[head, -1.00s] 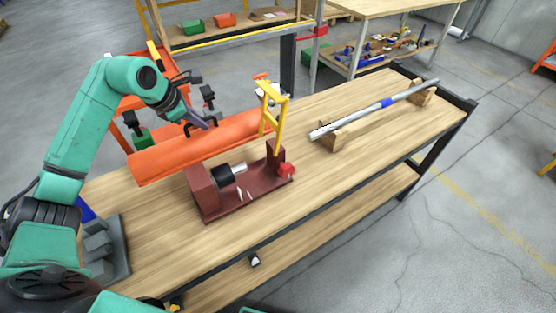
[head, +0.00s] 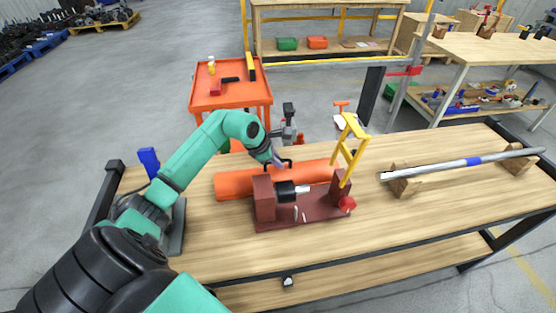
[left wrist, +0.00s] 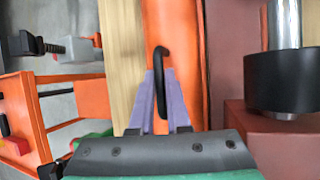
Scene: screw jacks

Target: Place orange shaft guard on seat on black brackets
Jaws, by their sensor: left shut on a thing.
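The orange shaft guard (head: 233,186) is a long curved trough behind the maroon fixture (head: 300,214). Its front is partly hidden by the fixture, and I cannot tell whether it touches the tabletop. My left gripper (head: 277,163) is shut on the guard's black handle. The left wrist view shows the purple fingers (left wrist: 163,95) at the black loop handle (left wrist: 164,58), above the orange surface (left wrist: 188,50). A black-topped grey bracket-like part (head: 288,110) stands behind the guard; I cannot clearly make out the seat. My right gripper is not in view.
A yellow frame (head: 342,155) stands at the fixture's right end, near the guard. A silver shaft (head: 440,168) rests on wooden blocks on the right of the workbench (head: 385,225). An orange cart (head: 230,95) stands behind. The front of the bench is mostly clear.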

